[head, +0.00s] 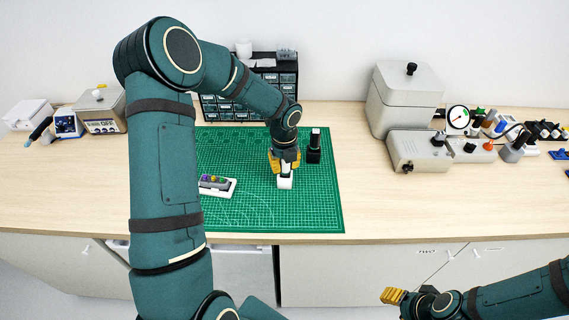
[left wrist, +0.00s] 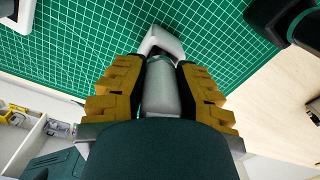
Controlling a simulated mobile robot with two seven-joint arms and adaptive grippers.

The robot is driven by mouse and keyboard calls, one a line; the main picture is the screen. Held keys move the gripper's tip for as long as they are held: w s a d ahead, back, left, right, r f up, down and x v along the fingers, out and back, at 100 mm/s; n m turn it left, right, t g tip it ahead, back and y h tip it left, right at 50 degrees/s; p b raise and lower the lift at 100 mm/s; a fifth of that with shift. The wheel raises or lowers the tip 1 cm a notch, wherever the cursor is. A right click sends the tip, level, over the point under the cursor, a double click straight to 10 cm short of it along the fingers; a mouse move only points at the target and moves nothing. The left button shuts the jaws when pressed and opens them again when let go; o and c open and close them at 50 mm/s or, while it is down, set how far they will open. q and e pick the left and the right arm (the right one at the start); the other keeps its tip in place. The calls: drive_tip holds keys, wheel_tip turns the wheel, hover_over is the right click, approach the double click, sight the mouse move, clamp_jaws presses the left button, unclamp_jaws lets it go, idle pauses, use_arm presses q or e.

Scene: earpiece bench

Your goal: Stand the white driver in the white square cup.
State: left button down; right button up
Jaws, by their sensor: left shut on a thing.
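My left gripper (head: 286,162) is shut on the white driver (left wrist: 161,88), directly above the white square cup (head: 285,183) on the green mat. The left wrist view shows the driver's pale body between the yellow fingers, with the cup (left wrist: 169,42) at its far end. The driver's lower end is at the cup's mouth; I cannot tell how far inside it is. The fingers hide much of the driver in the head view. My right gripper (head: 393,296) is at the lower right, in front of the bench, away from these things; its opening is unclear.
A black cup (head: 314,152) stands close to the right of the white cup. A white tray (head: 217,187) with small coloured items lies to the left. A drawer cabinet (head: 232,107) stands behind. Grey instruments (head: 418,150) are on the right. The mat's front right (head: 315,215) is clear.

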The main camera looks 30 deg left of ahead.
use_arm(q)
drive_tip(key=shift+f, duration=0.1)
drive_tip(key=c, duration=0.8)
unclamp_jaws()
wheel_tip(320, 180, up, 12)
drive_tip(key=shift+s+r, duration=0.1)
